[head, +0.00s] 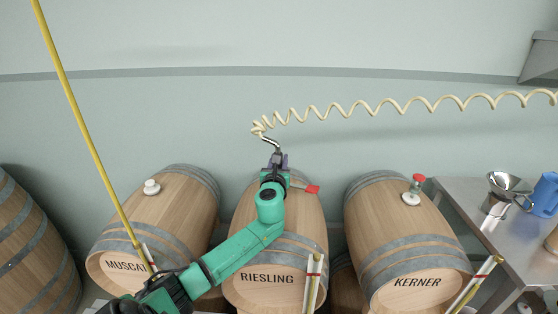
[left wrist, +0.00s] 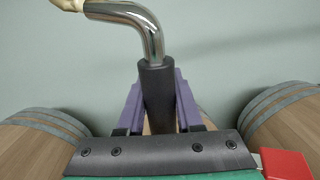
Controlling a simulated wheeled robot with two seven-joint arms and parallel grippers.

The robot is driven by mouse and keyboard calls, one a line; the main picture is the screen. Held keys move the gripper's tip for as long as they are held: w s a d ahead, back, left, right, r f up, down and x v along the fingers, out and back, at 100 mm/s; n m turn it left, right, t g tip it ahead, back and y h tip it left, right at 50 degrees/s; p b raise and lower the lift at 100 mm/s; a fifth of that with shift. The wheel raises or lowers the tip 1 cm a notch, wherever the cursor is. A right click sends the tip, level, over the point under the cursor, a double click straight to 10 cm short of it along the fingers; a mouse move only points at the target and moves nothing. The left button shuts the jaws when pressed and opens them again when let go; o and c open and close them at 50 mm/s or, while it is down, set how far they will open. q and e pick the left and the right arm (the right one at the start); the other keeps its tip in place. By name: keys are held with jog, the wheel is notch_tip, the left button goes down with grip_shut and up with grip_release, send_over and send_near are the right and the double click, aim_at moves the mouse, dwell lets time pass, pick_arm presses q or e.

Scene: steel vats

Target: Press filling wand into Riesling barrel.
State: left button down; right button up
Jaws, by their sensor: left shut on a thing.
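The Riesling barrel (head: 245,212) lies in the middle of the row, its name on the front end. My left gripper (head: 278,161) is over its far upper part, shut on the filling wand. The wand's bent chrome tube (head: 270,141) rises above the jaws and joins a coiled cream hose. In the left wrist view the purple fingers of my left gripper (left wrist: 160,108) clasp the wand's black grip (left wrist: 157,88), which looks about upright. The wand's lower end and the barrel's opening are hidden, so I cannot tell whether it is inside. My right gripper is out of view.
The Muscat barrel (head: 130,225) with a white bung stands left, the Kerner barrel (head: 405,235) right. The coiled hose (head: 400,104) runs right. A red-ended piece (head: 312,189) shows beside my wrist. A steel table (head: 480,205) with a funnel (head: 505,185) and blue jug stands far right.

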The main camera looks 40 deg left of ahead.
pick_arm(q)
jog(key=shift+c, duration=2.4)
grip_release()
jog(key=shift+s+d+f, duration=0.1)
jog(key=shift+f, duration=0.05)
jog(key=b+v, duration=0.1)
jog(key=v, duration=1.3)
jog(key=shift+s+r+b, duration=0.2)
jog(key=shift+b, duration=0.2)
jog(key=shift+d, duration=0.1)
